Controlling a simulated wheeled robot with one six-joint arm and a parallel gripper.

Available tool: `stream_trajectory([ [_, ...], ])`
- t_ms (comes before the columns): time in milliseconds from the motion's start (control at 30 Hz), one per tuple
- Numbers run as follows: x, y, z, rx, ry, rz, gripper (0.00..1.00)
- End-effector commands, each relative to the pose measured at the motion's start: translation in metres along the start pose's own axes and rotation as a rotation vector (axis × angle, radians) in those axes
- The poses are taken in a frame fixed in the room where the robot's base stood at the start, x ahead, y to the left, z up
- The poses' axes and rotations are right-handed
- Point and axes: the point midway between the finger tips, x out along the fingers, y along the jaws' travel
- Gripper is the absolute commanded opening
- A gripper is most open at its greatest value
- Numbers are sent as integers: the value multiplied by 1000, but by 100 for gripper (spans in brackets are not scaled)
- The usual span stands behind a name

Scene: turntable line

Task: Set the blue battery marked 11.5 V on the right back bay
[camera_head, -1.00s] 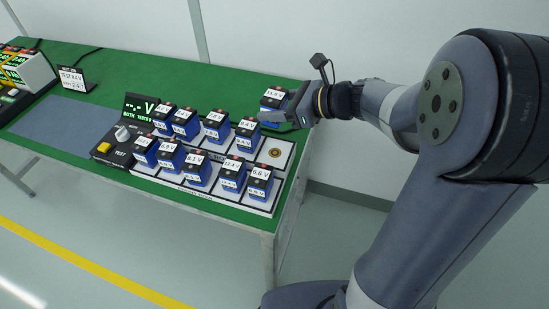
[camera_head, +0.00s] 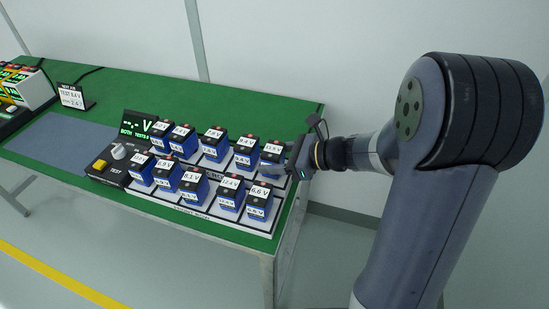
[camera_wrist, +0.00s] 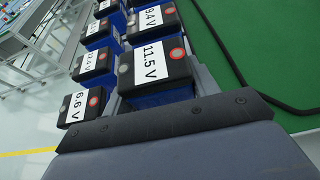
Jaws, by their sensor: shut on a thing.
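The blue battery marked 11.5 V (camera_head: 272,149) has a black top and a white label. It is at the right end of the back row, in the right back bay, and looks upright. Its label reads clearly in the wrist view (camera_wrist: 153,66). My gripper (camera_head: 284,166) is shut on it from the right side; the gripper also shows along the bottom of the wrist view (camera_wrist: 165,115). The bay floor is hidden under the battery and gripper, so I cannot tell whether the battery rests fully on it.
A 9.4 V battery (camera_wrist: 151,20) stands beside it in the back row. A 6.6 V battery (camera_head: 258,197) ends the front row. The tester (camera_head: 112,160) with a yellow button is at the left. The green table (camera_head: 240,100) is clear behind the rack.

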Motion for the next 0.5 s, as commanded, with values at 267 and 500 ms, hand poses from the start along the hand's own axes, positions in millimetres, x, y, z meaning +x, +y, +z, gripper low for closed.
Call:
stream_trajectory([
  [267, 2, 0, -4, -1, -1, -1, 23],
  [500, 1, 0, -3, 0, 0, -1, 76],
])
